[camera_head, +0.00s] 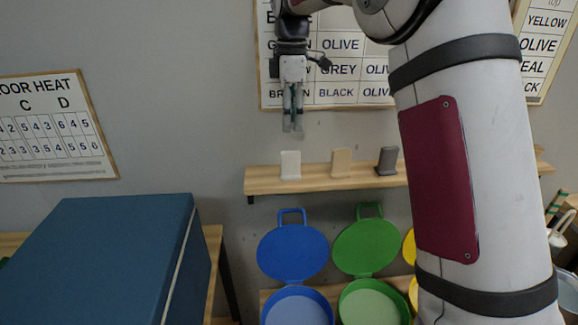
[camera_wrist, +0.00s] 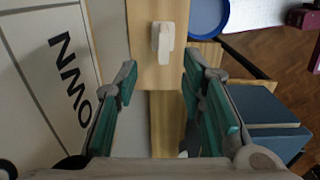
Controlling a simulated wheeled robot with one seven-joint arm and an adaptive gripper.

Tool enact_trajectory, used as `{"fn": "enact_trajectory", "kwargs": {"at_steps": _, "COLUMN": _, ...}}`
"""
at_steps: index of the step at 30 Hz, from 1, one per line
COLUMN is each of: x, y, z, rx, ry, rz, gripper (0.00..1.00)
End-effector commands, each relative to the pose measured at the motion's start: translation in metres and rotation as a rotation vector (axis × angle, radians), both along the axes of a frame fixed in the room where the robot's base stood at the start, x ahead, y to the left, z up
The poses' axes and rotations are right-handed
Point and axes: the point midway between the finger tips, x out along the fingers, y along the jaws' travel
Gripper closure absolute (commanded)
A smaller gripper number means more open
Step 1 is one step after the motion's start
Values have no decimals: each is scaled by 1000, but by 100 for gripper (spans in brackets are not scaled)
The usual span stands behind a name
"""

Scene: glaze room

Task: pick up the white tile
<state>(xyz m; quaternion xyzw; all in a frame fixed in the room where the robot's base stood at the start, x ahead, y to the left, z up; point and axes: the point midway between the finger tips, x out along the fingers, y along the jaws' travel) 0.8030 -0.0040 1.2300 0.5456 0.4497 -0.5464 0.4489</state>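The white tile (camera_head: 290,165) stands upright at the left end of a wooden wall shelf (camera_head: 262,181). My gripper (camera_head: 292,127) hangs above the white tile, pointing down, with a gap between its fingertips and the tile's top edge. In the wrist view the two teal-padded fingers of my gripper (camera_wrist: 160,76) are wide apart with nothing between them. The white tile (camera_wrist: 163,42) lies ahead of the fingertips, between their lines, on the pale shelf (camera_wrist: 145,70).
A tan tile (camera_head: 341,162) and a dark grey tile (camera_head: 387,160) stand on the shelf to the right. Below hang open blue (camera_head: 292,255) and green (camera_head: 366,248) lids with tubs. A large blue box (camera_head: 110,260) stands at lower left. Charts (camera_head: 55,128) cover the wall behind.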

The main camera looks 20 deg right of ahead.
Motion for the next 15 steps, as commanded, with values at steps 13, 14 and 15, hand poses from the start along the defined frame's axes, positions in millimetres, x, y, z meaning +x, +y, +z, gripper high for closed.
{"fn": "enact_trajectory", "kwargs": {"at_steps": 13, "x": -1, "y": 1, "z": -63, "rx": 0, "ry": -1, "rz": -2, "gripper": 63}}
{"fn": "enact_trajectory", "kwargs": {"at_steps": 14, "x": -1, "y": 1, "z": -65, "rx": 0, "ry": -1, "rz": -2, "gripper": 63}}
{"fn": "enact_trajectory", "kwargs": {"at_steps": 15, "x": -2, "y": 1, "z": -67, "rx": 0, "ry": 0, "rz": -2, "gripper": 63}}
